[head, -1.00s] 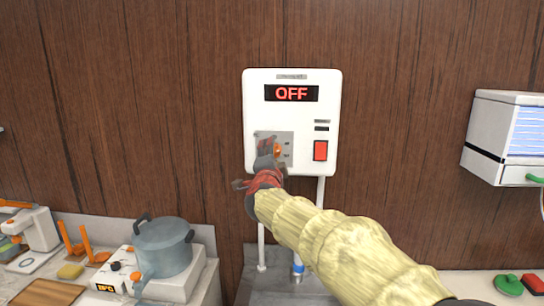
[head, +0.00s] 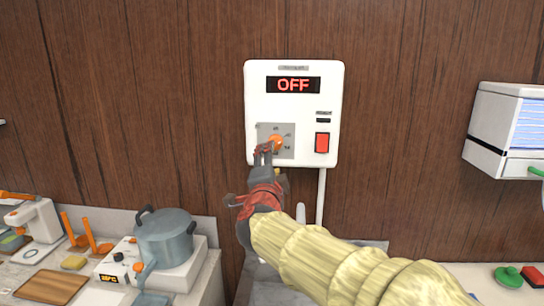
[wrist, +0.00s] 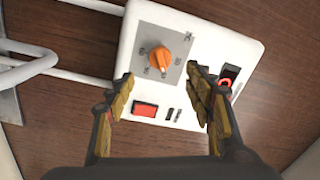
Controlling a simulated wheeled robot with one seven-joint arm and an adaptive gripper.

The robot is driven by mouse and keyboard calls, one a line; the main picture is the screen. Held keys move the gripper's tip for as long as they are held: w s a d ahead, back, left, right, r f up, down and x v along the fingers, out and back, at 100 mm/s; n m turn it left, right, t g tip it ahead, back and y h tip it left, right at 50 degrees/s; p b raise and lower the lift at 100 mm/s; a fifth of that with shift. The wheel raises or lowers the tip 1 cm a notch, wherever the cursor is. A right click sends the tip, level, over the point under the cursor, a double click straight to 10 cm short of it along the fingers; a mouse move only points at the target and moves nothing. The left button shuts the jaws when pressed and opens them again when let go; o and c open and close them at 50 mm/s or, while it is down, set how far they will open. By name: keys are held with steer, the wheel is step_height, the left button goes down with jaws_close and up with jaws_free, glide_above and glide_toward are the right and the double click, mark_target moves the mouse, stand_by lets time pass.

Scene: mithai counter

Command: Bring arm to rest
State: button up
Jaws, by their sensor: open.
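My gripper (head: 264,155) is in front of the lower part of a white wall unit (head: 257,107), just below its orange knob (head: 276,142). In the wrist view my gripper (wrist: 160,92) has its two fingers spread apart with nothing between them. The orange knob (wrist: 160,57) shows beyond the fingertips, on a grey plate, and appears clear of them. The unit's display (head: 293,84) reads OFF. A red switch (head: 322,142) sits to the right of the knob. My arm in its yellow sleeve reaches in from the lower right.
A grey pot (head: 166,238) stands on a white cooker at the left, with a wooden board (head: 50,287) and a yellow sponge (head: 74,262) beside it. A white box (head: 505,130) hangs at the right. White pipes (head: 320,200) run below the unit.

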steer(key=shift+s, duration=0.45)
steer(key=shift+f, duration=0.1)
steer(key=s+a+f+n+g+y, duration=0.65)
steer(key=a+f+n, duration=0.35)
steer(key=f, duration=0.3)
steer(key=s+d+f+n+g, duration=0.2)
steer(key=s+d+f, duration=0.25)
steer(key=s, duration=0.25)
steer(key=s+d+f+n+g, duration=0.3)
steer(key=s+f, duration=0.2)
steer(key=s, duration=0.1)
steer(key=s+d+f+h, duration=0.2)
steer(key=s+d+h, duration=0.1)
steer(key=s+d, duration=0.6)
steer(key=s+d+f+g+h+b, duration=0.1)
steer(key=s+d+f+h, duration=0.1)
steer(key=s+d, duration=0.8)
steer(key=d+h, duration=0.1)
steer(key=d, duration=0.6)
steer(key=shift+f+m, duration=0.25)
steer(key=shift+m, duration=0.15)
